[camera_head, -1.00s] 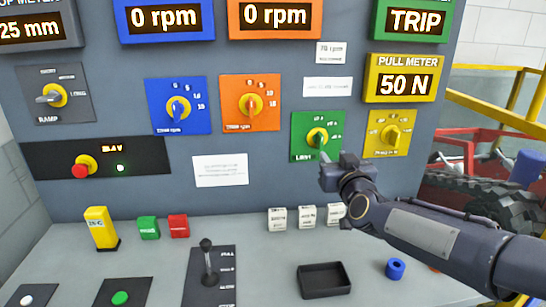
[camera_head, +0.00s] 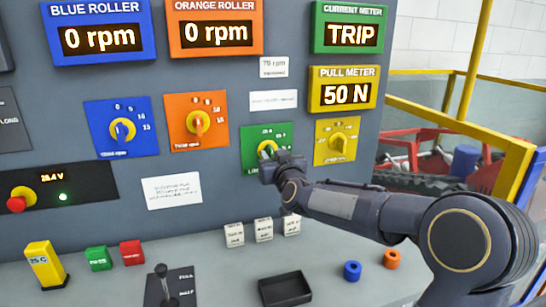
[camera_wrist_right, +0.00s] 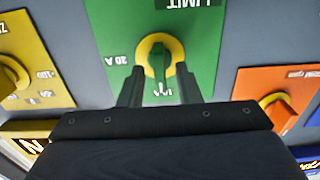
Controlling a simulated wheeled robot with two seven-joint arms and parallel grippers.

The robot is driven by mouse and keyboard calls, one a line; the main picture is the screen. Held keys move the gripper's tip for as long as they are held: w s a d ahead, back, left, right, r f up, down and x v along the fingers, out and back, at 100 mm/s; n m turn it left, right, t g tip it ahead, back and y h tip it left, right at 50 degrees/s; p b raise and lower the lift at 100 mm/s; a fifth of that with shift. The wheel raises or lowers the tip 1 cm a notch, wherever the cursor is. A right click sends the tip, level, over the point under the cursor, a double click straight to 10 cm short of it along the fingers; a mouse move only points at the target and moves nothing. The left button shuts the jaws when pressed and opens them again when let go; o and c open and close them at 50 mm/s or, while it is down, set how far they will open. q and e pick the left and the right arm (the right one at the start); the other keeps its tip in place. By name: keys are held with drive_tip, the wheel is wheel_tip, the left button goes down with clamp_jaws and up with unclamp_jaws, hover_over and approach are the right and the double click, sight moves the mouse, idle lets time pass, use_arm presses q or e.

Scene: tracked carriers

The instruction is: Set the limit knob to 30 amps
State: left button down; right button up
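The green limit panel (camera_head: 281,131) is on the console face, and its limit knob (camera_head: 266,149) has a yellow ring and green handle. My right gripper (camera_head: 272,164) is at the panel's lower edge, partly covering it. In the right wrist view, upside down, the limit knob (camera_wrist_right: 160,58) lies just beyond the tips of the right gripper (camera_wrist_right: 159,75). The two fingers are apart, one on each side of the handle, with no visible grip on it. The handle runs nearly upright there. A "20 A" mark shows at left; another mark is partly hidden. My left gripper is not in view.
The current meter (camera_head: 349,33) reads TRIP. The yellow pull knob (camera_head: 337,143) is right of the limit panel, the orange knob (camera_head: 198,121) left. White blocks (camera_head: 263,229), a black tray (camera_head: 285,289) and blue and orange rings (camera_head: 352,271) sit on the desk below.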

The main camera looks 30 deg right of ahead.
clamp_jaws()
drive_tip(key=m+b, duration=0.3)
drive_tip(key=m, duration=0.2)
drive_tip(key=m+b, duration=0.3)
drive_tip(key=m, duration=0.3)
drive_tip(key=m+b, duration=0.3)
drive_tip(key=m, duration=0.3)
drive_tip(key=shift+d+f, duration=0.2)
drive_tip(key=shift+f, duration=0.05)
drive_tip(key=shift+m, duration=0.5)
drive_tip(key=shift+o, duration=0.6)
unclamp_jaws()
